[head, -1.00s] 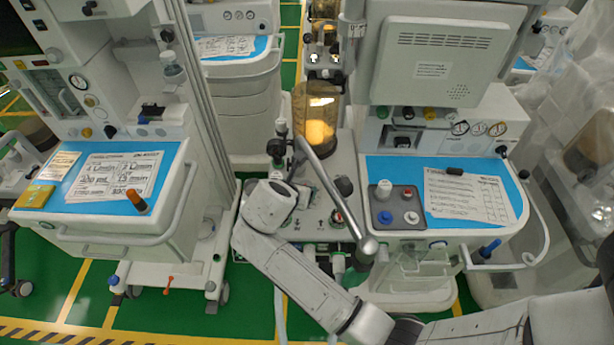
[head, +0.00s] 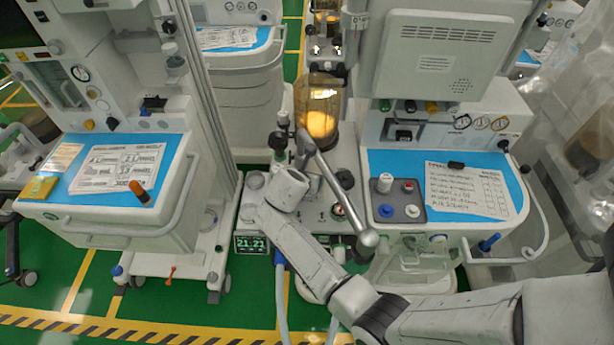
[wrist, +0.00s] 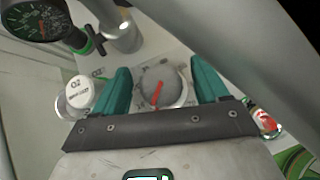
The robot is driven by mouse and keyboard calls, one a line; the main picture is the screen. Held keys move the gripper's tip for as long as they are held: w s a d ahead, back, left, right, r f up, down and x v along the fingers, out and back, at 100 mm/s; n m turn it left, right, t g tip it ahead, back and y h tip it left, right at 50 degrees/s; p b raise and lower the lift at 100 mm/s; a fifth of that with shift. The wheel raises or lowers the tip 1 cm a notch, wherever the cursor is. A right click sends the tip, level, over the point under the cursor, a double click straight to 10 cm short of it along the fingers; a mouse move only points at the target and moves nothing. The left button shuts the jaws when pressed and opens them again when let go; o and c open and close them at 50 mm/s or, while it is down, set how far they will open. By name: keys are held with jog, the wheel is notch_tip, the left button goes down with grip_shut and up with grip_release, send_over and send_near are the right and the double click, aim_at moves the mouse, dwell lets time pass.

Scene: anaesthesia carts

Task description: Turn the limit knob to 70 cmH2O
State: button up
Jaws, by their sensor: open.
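A round grey knob (wrist: 160,88) with a red pointer line lies ahead in the wrist view, on a light panel. I take it for the limit knob. The red line slants from lower left to upper right. My gripper (wrist: 160,70) is open, with one teal finger on each side of the knob in the picture. I cannot tell whether the fingers touch it. In the head view, my forearm and wrist reach over the panel of the middle machine (head: 312,222), and the fingers cannot be made out.
A white O2 button (wrist: 80,93) is left of the left finger, with a dark gauge (wrist: 36,20) above. A red-and-white knob (wrist: 265,122) is to the right. A metal tube (head: 340,195) crosses near my wrist. A small display (head: 250,244) reads about 21.21.

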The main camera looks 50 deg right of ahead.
jog(key=c, duration=1)
jog(key=shift+m+g, duration=0.3)
jog(key=shift+m, duration=0.1)
jog(key=m+g+b, duration=0.1)
jog(key=m+g, duration=0.1)
jog(key=m, duration=0.1)
jog(key=shift+m+g+h, duration=0.3)
jog(key=shift+g+h, duration=0.1)
jog(key=m+g+y+b, duration=0.1)
jog(key=m+g+b, duration=0.2)
jog(key=m+g, duration=0.1)
jog(key=shift+d+f+m, duration=0.1)
jog(key=shift+m, duration=0.7)
jog(key=m+g+y+b, duration=0.1)
jog(key=m+b, duration=0.1)
jog(key=m+g+y+b, duration=0.1)
jog(key=m+g+b, duration=0.1)
jog(key=m, duration=0.1)
jog(key=shift+y, duration=0.4)
jog(key=m+g+y+b, duration=0.1)
jog(key=m, duration=0.1)
jog(key=m+g+y+b, duration=0.1)
jog(key=m+y, duration=0.1)
jog(key=m, duration=0.1)
jog(key=shift+s, duration=0.15)
jog(key=shift+m+y, duration=0.3)
